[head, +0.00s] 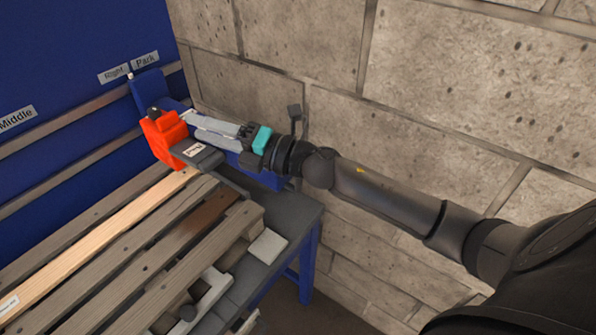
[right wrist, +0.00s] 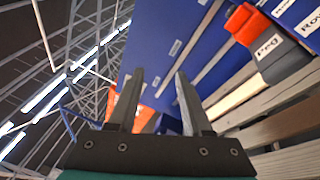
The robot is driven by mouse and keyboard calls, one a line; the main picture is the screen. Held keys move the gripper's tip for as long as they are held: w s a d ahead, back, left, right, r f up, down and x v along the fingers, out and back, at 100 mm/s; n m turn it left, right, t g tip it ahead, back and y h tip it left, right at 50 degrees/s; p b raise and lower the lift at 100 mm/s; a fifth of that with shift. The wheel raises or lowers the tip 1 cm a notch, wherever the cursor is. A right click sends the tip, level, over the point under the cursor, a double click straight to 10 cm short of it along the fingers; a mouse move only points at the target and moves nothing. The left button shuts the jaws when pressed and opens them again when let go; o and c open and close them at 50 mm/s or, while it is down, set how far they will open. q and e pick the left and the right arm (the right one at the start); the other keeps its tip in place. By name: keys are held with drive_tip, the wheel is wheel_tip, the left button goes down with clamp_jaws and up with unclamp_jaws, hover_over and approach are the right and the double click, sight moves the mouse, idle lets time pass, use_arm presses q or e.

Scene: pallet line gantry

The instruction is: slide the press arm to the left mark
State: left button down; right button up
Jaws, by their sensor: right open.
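The press arm is an orange-red block (head: 165,138) with a dark labelled part and a black knob, at the right end of the railed blue panel near the Park label (head: 145,60). It also shows at upper right in the right wrist view (right wrist: 243,24). My right gripper (head: 190,128) comes in from the right, its fingers just right of the block. In the right wrist view its two fingers (right wrist: 160,76) are apart with nothing gripped, and the block lies outside them. Contact is unclear. No readable left mark shows. My left gripper is not in view.
The blue panel (head: 70,50) carries rails and Right (head: 113,73) and Middle (head: 17,118) labels. A slatted wooden pallet (head: 130,250) lies below on a blue-legged table (head: 300,215). A stone block wall (head: 420,90) stands close behind my right arm.

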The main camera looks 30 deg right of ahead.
drive_tip(key=s+d+f+n+g+h, duration=0.1)
drive_tip(key=s+d+n+g+h, duration=0.25)
drive_tip(key=d+n, duration=0.3)
drive_tip(key=s+d+n+g+h+p, duration=0.1)
drive_tip(key=s+d+n+g+h, duration=0.1)
drive_tip(key=d+n+g, duration=0.4)
drive_tip(key=s+d+f+n+g+h, duration=0.1)
drive_tip(key=s+d+n+g+h, duration=0.15)
drive_tip(key=d+n, duration=0.4)
drive_tip(key=shift+m, duration=0.9)
drive_tip(key=x, duration=0.4)
drive_tip(key=d+p+x, duration=0.1)
drive_tip(key=x, duration=0.4)
drive_tip(key=d+f+p+x, duration=0.1)
drive_tip(key=x, duration=0.4)
drive_tip(key=shift+c, duration=0.3)
drive_tip(key=shift+w, duration=0.1)
clamp_jaws()
